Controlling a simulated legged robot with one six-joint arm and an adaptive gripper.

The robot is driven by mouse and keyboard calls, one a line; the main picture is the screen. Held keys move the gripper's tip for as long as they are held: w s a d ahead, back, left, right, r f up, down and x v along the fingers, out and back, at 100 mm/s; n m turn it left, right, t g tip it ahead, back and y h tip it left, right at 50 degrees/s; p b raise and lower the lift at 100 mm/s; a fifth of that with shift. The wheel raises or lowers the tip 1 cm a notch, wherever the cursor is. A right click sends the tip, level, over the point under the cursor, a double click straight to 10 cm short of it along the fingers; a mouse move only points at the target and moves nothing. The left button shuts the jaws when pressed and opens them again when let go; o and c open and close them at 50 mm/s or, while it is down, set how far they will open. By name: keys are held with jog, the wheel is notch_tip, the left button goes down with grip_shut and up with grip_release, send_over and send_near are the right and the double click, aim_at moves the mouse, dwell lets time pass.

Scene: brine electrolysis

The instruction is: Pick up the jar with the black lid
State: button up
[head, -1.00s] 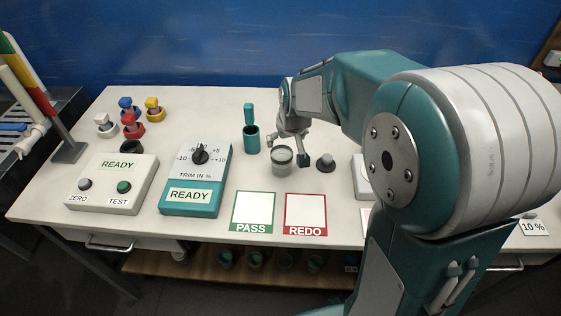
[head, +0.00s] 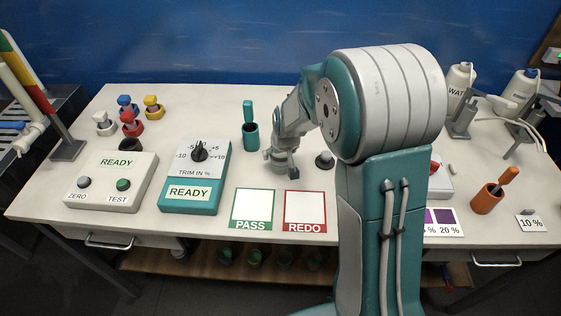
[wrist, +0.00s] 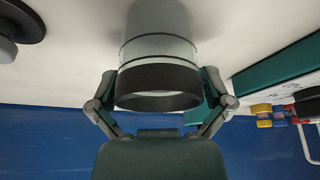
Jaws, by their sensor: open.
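The jar (wrist: 158,48) is a grey cylinder with a dark band at the end nearest the wrist camera, which looks like its black lid. In the head view the jar (head: 281,167) stands on the white table, partly hidden by my gripper. My gripper (head: 281,162) is open and down over the jar. In the wrist view its two fingers (wrist: 160,88) are on either side of the dark band. I cannot tell whether they touch it.
A dark-based grey knob (head: 325,160) stands close to the right of the jar. A teal cup (head: 250,136) is behind left. The teal trim box (head: 190,205) is to the left; the PASS (head: 254,208) and REDO (head: 305,205) cards lie in front. A blue wall is behind.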

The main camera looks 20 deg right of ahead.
jog(key=shift+c, duration=0.3)
jog(key=c, duration=1)
